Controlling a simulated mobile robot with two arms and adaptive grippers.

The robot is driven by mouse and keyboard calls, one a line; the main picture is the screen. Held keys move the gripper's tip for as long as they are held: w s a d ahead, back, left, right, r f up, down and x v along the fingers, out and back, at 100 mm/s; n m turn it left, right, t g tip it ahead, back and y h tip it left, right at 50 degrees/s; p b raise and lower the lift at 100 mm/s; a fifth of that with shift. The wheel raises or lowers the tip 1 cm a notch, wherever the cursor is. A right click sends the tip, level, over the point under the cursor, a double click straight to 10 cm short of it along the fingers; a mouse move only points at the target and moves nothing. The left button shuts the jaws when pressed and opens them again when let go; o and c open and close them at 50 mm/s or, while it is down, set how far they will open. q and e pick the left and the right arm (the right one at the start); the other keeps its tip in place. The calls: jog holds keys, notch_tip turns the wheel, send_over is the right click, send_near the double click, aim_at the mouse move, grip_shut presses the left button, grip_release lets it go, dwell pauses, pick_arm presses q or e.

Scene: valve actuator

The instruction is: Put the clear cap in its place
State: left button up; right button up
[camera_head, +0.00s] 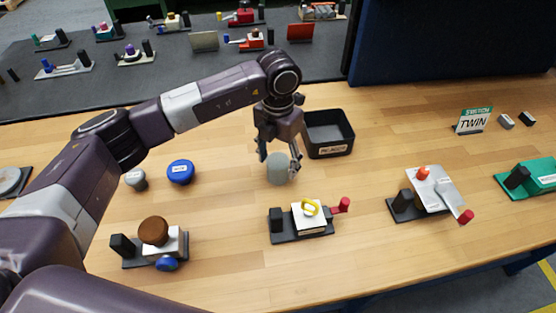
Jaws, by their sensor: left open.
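The clear cap (279,171) is a pale, see-through cylinder standing on the wooden table near the middle of the head view. My left gripper (279,160) points down over it, open, with a finger on either side of the cap. I cannot tell whether the fingers touch it. In front of the cap is a valve unit (307,219) with a black base, white block, yellow ring on top and red-tipped lever. My right gripper is not in view.
A black bin (329,134) stands close behind and right of the gripper. A blue round cap (180,171) and a grey knob (136,180) lie left. Other units stand front left (153,240), right (427,193) and far right (531,178). Bare wood lies between them.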

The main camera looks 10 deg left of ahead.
aim_at(278, 160)
pick_arm(q)
notch_tip(278, 160, up, 12)
jog(key=b, duration=0.2)
dwell(0.5)
